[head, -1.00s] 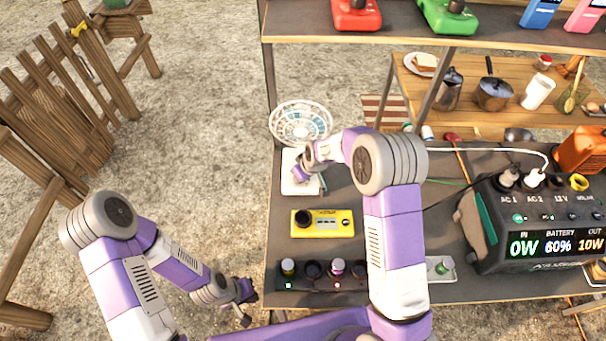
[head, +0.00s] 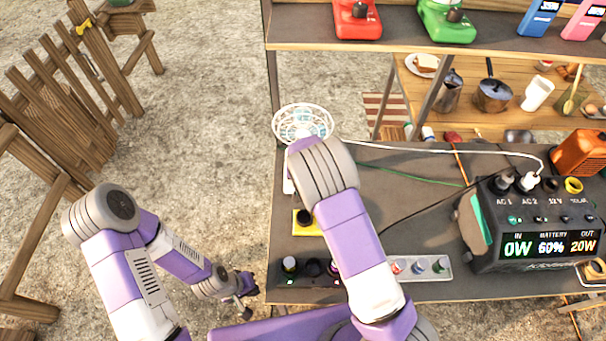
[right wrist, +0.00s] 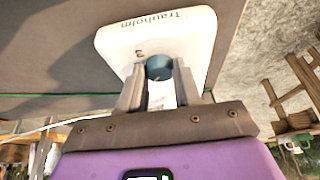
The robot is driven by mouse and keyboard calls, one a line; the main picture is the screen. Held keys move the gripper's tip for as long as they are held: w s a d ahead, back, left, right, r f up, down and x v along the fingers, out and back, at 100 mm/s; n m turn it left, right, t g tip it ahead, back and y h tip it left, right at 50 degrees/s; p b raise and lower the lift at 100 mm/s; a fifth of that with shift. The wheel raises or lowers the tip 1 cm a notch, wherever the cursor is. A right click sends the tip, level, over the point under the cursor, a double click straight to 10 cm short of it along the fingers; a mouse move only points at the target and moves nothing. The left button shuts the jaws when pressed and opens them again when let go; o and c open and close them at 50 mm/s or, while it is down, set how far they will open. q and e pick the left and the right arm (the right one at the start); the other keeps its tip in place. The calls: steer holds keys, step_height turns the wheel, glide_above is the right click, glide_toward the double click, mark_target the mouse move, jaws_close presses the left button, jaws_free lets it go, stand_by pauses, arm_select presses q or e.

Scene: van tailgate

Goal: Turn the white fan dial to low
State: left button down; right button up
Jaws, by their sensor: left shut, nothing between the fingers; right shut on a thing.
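The white fan (head: 303,122) stands at the back left of the bench; my right arm hides most of its base in the head view. In the right wrist view the white fan base (right wrist: 180,32) bears the word "Trauholm", a "3" and a round blue-grey dial (right wrist: 158,66). My right gripper (right wrist: 159,82) is shut on this dial, one finger on each side. The dial's pointer and its other marks cannot be made out. My left gripper (head: 244,305) is shut and empty, low at the bench's left front edge.
A yellow box (head: 304,228) is half hidden under my right arm. A dark power station (head: 530,225) reads OUT 20W, with a white cable (head: 440,151) running to it.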

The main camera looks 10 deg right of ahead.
stand_by(0.4)
steer(key=o, duration=1)
steer(key=shift+o, duration=0.2)
steer(key=p+v, duration=0.1)
steer(key=v, duration=0.6)
steer(key=shift+r+p, duration=0.25)
steer(key=shift+p, duration=0.1)
steer(key=shift+s, duration=0.15)
